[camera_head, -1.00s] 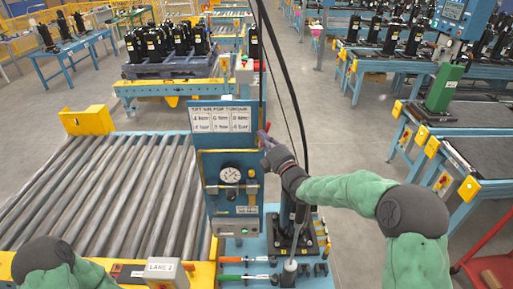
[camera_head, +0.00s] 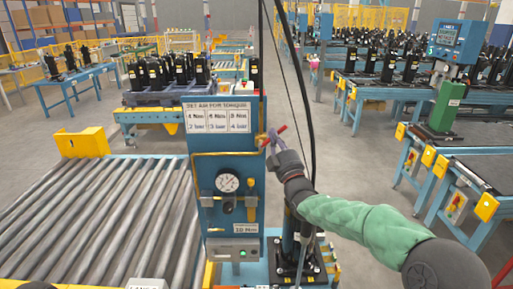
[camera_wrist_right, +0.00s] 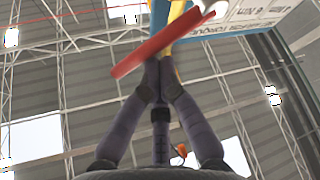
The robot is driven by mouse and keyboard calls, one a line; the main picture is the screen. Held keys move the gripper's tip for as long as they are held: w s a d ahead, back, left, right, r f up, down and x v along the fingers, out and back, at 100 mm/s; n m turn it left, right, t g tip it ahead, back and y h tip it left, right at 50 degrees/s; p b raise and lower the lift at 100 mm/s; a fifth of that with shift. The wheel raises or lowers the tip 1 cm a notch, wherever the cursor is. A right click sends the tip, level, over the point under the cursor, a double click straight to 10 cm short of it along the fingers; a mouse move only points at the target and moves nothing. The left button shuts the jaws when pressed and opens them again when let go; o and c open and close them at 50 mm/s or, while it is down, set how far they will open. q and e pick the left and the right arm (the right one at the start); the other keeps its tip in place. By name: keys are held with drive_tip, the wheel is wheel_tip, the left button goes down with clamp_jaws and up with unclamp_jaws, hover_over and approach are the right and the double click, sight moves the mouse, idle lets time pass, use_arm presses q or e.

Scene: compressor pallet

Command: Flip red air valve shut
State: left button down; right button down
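The red air valve handle (camera_head: 282,128) sits at the right edge of the blue panel (camera_head: 229,170), on yellow pipework. It points up and to the right in the head view. My right gripper (camera_head: 273,139) is at the valve, its fingers against or just beside the handle. In the right wrist view the red handle (camera_wrist_right: 140,58) lies slantwise across the fingers of my right gripper (camera_wrist_right: 158,68), which are closed together. The handle crosses in front of them, and I see no clear grip on it. My left gripper is not in view.
A pressure gauge (camera_head: 228,182) and a sign of torque values (camera_head: 219,118) are on the panel. Hanging black cables (camera_head: 308,90) pass close to my right wrist. A roller conveyor (camera_head: 90,220) lies at left, and blue tables (camera_head: 465,175) stand at right.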

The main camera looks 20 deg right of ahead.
drive_tip(key=shift+s+d+f+m+h+b, duration=0.1)
drive_tip(key=shift+d+f+m+h+b, duration=0.4)
drive_tip(key=shift+m+h+b, duration=0.95)
drive_tip(key=shift+s+d+f+m+h+b, duration=0.15)
drive_tip(key=shift+f+m+h+b, duration=0.6)
drive_tip(key=shift+m+b, duration=1.45)
drive_tip(key=shift+s+d+f+m+h+b, duration=0.1)
drive_tip(key=shift+d+f+m+h+b, duration=0.4)
drive_tip(key=shift+m+h+b, duration=1.25)
drive_tip(key=shift+a+n+y+b, duration=0.1)
drive_tip(key=shift+n+y+b, duration=0.3)
drive_tip(key=shift+y+b, duration=0.2)
